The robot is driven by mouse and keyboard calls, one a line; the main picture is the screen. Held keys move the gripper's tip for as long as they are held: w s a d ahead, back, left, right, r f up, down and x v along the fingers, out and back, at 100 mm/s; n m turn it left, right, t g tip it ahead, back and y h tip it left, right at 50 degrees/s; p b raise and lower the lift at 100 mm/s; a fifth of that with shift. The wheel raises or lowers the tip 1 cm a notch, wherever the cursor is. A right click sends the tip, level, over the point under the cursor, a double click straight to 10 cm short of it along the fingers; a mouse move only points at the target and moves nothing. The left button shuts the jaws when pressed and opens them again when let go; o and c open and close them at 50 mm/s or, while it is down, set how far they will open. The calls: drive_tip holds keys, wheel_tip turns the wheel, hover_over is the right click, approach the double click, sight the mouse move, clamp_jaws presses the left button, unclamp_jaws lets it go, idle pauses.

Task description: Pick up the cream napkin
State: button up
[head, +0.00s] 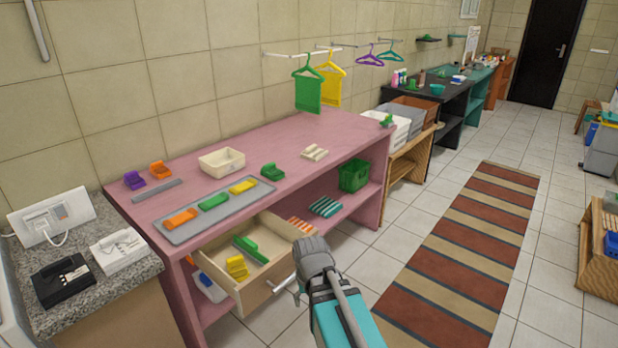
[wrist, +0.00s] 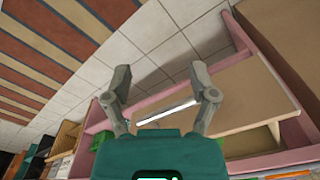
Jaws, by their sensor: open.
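A small cream folded piece (head: 314,152) lies on the pink table (head: 330,131), right of a green piece; it may be the napkin, but it is too small to be sure. My gripper (wrist: 160,75) is open and empty in the wrist view. Its two grey fingers stand apart, with the pale drawer handle (wrist: 168,112) showing between them. I cannot tell if they touch it. In the head view my arm is in front of the open drawer (head: 256,288), low and apart from the cream piece. My fingertips are not clear there.
The pulled-out drawer holds yellow and green pieces (head: 237,267). On the table are a cream bin (head: 221,162), a grey tray (head: 180,235) with coloured pieces, and purple and orange pieces. Green and yellow cloths (head: 308,94) hang behind. The striped rug (head: 455,265) and tiled floor are clear.

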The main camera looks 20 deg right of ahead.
wheel_tip(320, 180, down, 7)
drive_tip(key=s+b, duration=0.2)
drive_tip(key=b, duration=0.4)
drive_tip(key=shift+s+d+g, duration=0.15)
drive_tip(key=shift+d+g, duration=0.05)
drive_tip(key=shift+g, duration=0.1)
drive_tip(key=shift+r, duration=0.1)
drive_tip(key=shift+c, duration=0.2)
drive_tip(key=shift+c, duration=1)
